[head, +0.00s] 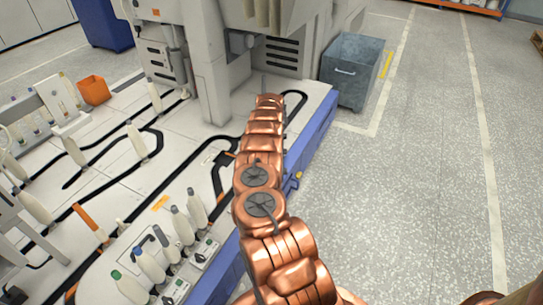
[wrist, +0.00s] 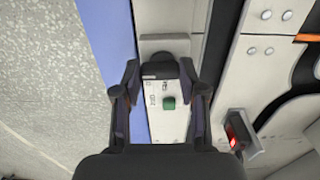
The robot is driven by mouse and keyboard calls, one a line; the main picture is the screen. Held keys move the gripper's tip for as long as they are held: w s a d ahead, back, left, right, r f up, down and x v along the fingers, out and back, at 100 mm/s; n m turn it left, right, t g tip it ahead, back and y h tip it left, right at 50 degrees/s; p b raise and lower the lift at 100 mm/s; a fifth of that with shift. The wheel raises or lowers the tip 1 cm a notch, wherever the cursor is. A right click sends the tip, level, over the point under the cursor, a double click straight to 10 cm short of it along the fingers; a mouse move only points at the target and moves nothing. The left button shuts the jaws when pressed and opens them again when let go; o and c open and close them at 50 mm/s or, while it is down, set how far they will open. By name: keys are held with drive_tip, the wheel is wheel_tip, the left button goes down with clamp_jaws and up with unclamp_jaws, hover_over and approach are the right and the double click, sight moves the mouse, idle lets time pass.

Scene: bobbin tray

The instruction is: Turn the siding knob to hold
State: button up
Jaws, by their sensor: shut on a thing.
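I cannot read the panel's markings or tell which setting the knob points to. In the head view my copper arm reaches along the machine's right edge, and the gripper and knob are hidden.
A small box with a red light (wrist: 236,142) stands right of the panel. In the head view, several bobbins (head: 183,226) stand on the machine bed at left. A grey bin (head: 350,72) stands beyond its far right corner. The floor at right is clear.

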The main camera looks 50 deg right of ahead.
idle(0.3)
drive_tip(key=o, duration=1.1)
drive_tip(key=shift+o, duration=0.2)
drive_tip(key=shift+r, duration=0.1)
wheel_tip(320, 180, up, 12)
idle(0.4)
